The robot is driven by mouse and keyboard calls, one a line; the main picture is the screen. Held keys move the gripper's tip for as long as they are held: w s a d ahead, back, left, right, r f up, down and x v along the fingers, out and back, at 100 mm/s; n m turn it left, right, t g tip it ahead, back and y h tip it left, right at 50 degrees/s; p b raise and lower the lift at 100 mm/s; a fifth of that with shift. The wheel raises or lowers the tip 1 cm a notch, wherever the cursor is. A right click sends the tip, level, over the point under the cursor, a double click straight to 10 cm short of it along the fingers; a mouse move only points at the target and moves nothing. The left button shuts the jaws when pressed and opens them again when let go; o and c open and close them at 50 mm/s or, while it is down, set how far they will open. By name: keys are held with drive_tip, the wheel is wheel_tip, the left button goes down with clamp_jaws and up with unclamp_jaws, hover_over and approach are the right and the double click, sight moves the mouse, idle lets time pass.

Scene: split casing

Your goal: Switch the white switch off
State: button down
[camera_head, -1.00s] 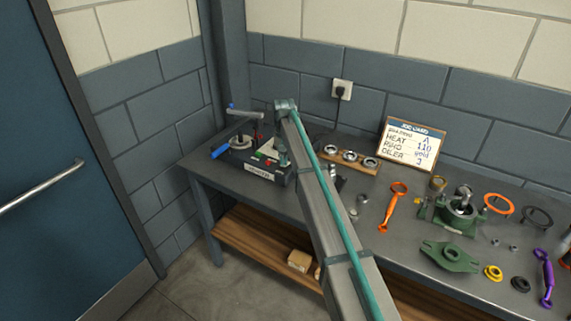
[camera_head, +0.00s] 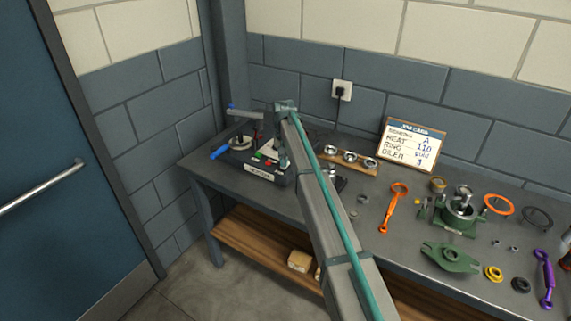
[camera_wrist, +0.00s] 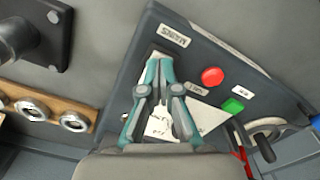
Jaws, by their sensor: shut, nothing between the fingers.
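My gripper (camera_wrist: 160,62) is shut and empty, its teal fingertips together over the front panel of a dark control box (camera_wrist: 205,60). In the head view my gripper (camera_head: 284,164) points down at the box (camera_head: 262,175) at the left of the bench. The fingertips lie close to the MAINS label (camera_wrist: 173,35), over a pale patch of the panel. The white switch is not clearly visible; the fingers cover that area. I cannot tell whether they touch it or how it is set. A red button (camera_wrist: 212,77) and a green button (camera_wrist: 233,106) are beside the fingers.
A white sheet (camera_wrist: 205,118) lies on the box under the fingers. A blue-handled lever (camera_head: 220,152) stands at its left. A wooden ring rack (camera_head: 349,160), a job card (camera_head: 412,146) and green casing parts (camera_head: 450,257) stand to the right. A wall socket (camera_head: 342,86) is behind.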

drive_tip(key=shift+r+p, duration=1.25)
drive_tip(key=shift+r, duration=2)
